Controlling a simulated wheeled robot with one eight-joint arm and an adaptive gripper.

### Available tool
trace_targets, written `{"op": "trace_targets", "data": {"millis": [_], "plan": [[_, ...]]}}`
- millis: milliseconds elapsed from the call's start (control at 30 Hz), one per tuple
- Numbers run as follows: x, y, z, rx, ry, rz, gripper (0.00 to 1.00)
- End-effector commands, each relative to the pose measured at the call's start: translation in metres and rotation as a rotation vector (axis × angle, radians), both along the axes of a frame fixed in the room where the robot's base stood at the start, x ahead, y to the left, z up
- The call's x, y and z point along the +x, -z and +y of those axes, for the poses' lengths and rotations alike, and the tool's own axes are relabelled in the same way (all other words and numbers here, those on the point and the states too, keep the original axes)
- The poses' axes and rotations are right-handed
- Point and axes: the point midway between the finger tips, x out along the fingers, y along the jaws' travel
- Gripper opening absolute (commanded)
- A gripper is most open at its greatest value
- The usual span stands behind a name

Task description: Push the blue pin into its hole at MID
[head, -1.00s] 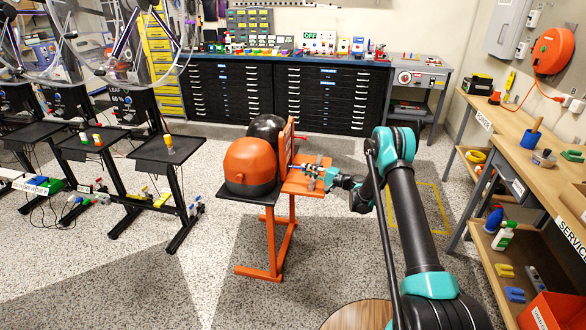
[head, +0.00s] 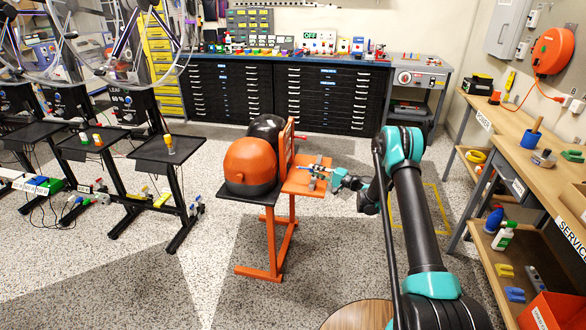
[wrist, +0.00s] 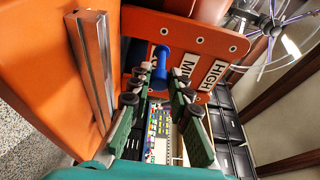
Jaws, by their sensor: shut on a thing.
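The blue pin (wrist: 161,65) is between the fingertips of my gripper (wrist: 161,74) in the wrist view. My gripper is shut on it. The pin lies in front of the orange plate (wrist: 215,42), which carries several round holes and the white labels HIGH and MID (wrist: 182,77). The pin is left of the MID label. Its far end overlaps the plate, and I cannot tell whether it touches or enters a hole. In the head view my gripper (head: 327,176) is over the orange shelf (head: 300,188), right of the orange upright plate (head: 288,146).
A metal bar (wrist: 95,62) runs along the orange surface left of my gripper. An orange dome (head: 249,164) and a black one (head: 266,129) stand left of the upright. A wooden bench (head: 530,140) is at the right. The floor around the orange stand is open.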

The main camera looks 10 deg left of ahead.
Motion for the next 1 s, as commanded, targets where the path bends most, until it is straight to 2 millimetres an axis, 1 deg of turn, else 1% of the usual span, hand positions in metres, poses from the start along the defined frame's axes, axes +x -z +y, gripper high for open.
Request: {"op": "trace_targets", "data": {"millis": [67,133,400,500,600,1000], "plan": [[0.0,-0.001,0.0,0.0,0.0,0.0,0.0],[0.0,-0.008,-0.001,0.0,0.0,0.0,0.0],[0.001,-0.057,-0.006,-0.002,0.0,-0.002,0.0],[0.0,-0.067,-0.008,-0.002,0.0,-0.002,0.0],[0.0,-0.071,-0.008,-0.002,0.0,-0.002,0.0],[0.0,-0.07,-0.006,-0.002,-0.001,-0.002,0.0]]}}
